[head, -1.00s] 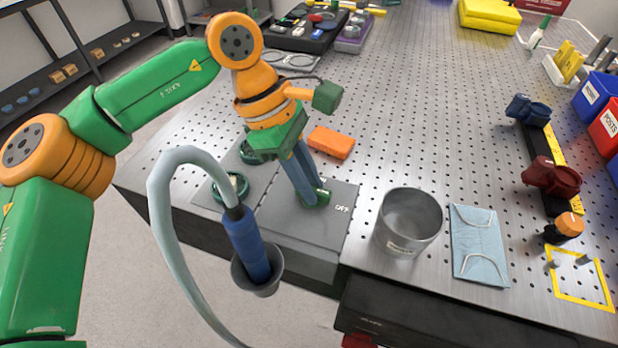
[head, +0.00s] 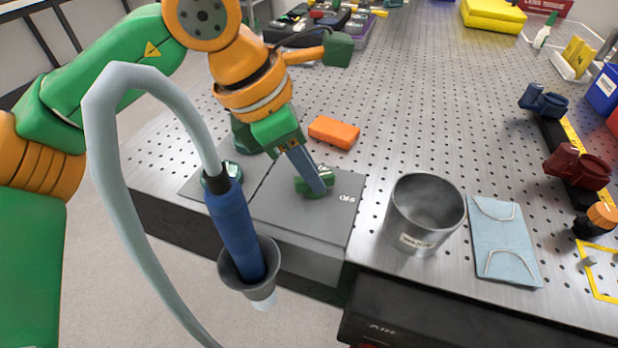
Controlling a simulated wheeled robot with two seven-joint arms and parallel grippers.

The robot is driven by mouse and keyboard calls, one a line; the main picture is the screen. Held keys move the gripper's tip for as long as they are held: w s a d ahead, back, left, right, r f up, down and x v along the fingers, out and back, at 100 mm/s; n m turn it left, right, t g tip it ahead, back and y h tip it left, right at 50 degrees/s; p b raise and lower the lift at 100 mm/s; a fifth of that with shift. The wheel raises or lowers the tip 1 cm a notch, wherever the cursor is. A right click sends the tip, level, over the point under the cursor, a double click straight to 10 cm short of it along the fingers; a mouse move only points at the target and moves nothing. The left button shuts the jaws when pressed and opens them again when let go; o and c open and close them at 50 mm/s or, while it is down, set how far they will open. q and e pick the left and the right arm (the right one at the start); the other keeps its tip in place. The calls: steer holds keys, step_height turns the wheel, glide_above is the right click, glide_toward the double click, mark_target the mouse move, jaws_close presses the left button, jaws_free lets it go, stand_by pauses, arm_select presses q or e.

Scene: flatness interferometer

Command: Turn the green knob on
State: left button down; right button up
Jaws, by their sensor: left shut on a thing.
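The green knob (head: 303,185) sits on a grey panel (head: 275,213) at the table's near left edge. A white label that looks like "OFF" is printed on the panel just right of the knob. My left gripper (head: 319,187) reaches down from the upper left, its grey fingers shut on the green knob and hiding part of it. My right gripper is not in view.
A blue-handled tool with a pale hose (head: 238,225) hangs in a grey holder at the front edge. A metal cup (head: 425,212), a blue pouch (head: 503,240) and an orange block (head: 334,132) lie nearby. The table's middle is clear.

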arm_select(q)
steer(key=n+t+b, duration=0.1)
steer(key=n, duration=0.1)
steer(key=n+t+y+b, duration=0.1)
steer(key=n+b, duration=0.1)
steer(key=n, duration=0.1)
steer(key=shift+s+d, duration=0.1)
steer(key=shift+d, duration=0.05)
steer(key=n+y+b, duration=0.1)
steer(key=n, duration=0.2)
steer(key=shift+n+t, duration=0.3)
steer(key=shift+t, duration=0.1)
steer(key=shift+d+r+n+y+b, duration=0.1)
steer(key=shift+n+y+b, duration=0.35)
steer(key=shift+n, duration=0.65)
steer(key=c, duration=0.8)
jaws_free()
steer(key=p+v, duration=0.1)
steer(key=v, duration=0.6)
steer(key=shift+s, duration=0.15)
